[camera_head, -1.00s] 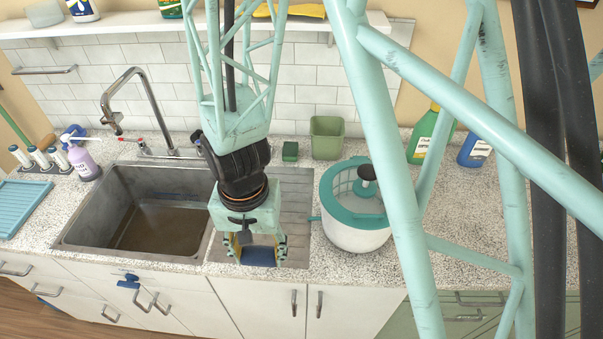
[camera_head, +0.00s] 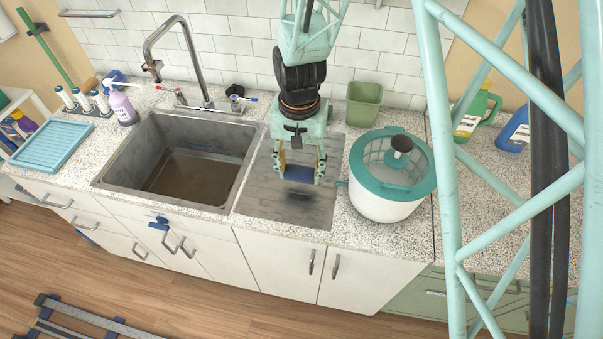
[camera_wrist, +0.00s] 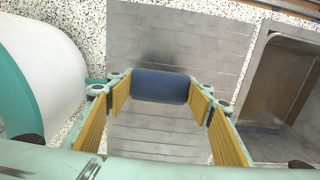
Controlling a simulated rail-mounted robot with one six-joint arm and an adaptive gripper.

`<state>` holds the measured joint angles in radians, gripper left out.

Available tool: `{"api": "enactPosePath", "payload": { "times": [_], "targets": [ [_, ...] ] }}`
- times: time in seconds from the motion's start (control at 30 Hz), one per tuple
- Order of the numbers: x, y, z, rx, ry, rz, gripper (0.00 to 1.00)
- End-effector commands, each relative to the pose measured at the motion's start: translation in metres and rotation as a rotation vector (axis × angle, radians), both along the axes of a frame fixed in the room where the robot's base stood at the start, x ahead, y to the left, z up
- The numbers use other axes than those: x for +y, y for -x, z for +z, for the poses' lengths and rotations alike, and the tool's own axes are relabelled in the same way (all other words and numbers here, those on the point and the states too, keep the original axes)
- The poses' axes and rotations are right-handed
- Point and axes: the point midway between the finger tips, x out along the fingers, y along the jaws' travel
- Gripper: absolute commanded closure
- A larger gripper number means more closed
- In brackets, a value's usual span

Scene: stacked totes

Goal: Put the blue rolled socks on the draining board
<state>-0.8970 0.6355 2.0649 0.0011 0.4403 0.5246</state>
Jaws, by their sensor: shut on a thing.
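The blue rolled socks (camera_head: 297,174) are a dark blue roll between the fingers of my gripper (camera_head: 300,178). In the wrist view the blue rolled socks (camera_wrist: 160,86) lie crosswise between the yellow finger pads of my gripper (camera_wrist: 160,95), which is shut on them. The draining board (camera_head: 285,208) is the grey grooved panel right of the sink. It also shows in the wrist view (camera_wrist: 155,140). The socks are above the board, and a dark shadow lies on it, apart from them.
The sink (camera_head: 130,166) is left of the board. A white and teal salad spinner (camera_head: 385,206) stands close on its right. A green container (camera_head: 365,103) is behind. A blue tray (camera_head: 50,147) and a purple spray bottle (camera_head: 122,106) are left of the sink.

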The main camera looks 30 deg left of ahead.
Motion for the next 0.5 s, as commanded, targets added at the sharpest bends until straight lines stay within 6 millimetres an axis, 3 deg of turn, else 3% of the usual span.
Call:
{"api": "enactPosePath", "payload": {
  "times": [0.5],
  "targets": [
    [0.0031, -0.0095, -0.0009, 0.0, 0.0, 0.0, 0.64]
  ]
}}
